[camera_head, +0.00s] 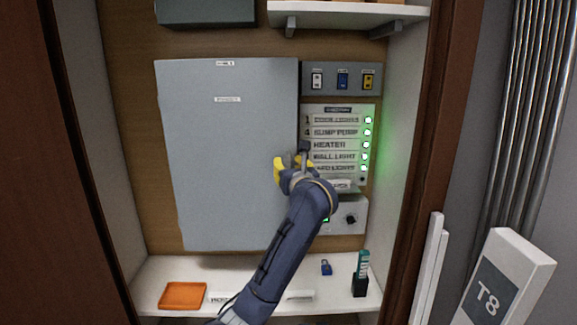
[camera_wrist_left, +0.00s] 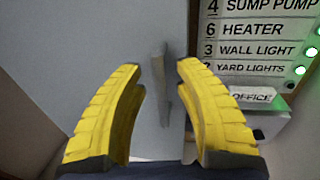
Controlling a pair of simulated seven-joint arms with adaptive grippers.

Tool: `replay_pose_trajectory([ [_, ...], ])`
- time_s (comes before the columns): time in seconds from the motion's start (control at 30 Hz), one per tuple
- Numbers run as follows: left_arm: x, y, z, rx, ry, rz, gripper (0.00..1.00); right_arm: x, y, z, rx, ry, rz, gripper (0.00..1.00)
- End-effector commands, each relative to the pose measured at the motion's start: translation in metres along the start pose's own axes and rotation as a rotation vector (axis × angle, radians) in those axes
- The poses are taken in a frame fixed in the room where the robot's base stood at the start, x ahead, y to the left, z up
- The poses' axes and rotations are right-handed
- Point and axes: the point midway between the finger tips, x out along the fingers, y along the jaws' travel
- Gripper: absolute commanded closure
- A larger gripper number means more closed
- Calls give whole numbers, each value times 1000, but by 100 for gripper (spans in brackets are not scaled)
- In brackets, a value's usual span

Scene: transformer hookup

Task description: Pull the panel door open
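The panel door (camera_head: 225,150) is a large flat grey door on the cabinet's back wall. It looks closed or nearly so. My right gripper is not in view.
A labelled board (camera_head: 340,132) with green lights and a switch strip (camera_head: 355,78) are right of the door. Below is a white shelf (camera_head: 235,270) with an orange tray (camera_head: 183,296), a blue padlock (camera_head: 326,268) and a dark holder (camera_head: 360,286). Brown posts frame both sides.

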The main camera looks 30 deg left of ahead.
Motion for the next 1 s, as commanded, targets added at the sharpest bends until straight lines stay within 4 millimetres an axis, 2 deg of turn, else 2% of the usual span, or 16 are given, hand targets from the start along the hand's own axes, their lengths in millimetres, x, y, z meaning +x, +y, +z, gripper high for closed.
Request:
replay_pose_trajectory([
  [0.33,1,0,0,0,-1,0,66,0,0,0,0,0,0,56],
  [0.63,1,0,0,0,-1,0,100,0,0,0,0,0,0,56],
  [1.0,1,0,0,0,-1,0,100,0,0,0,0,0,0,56],
])
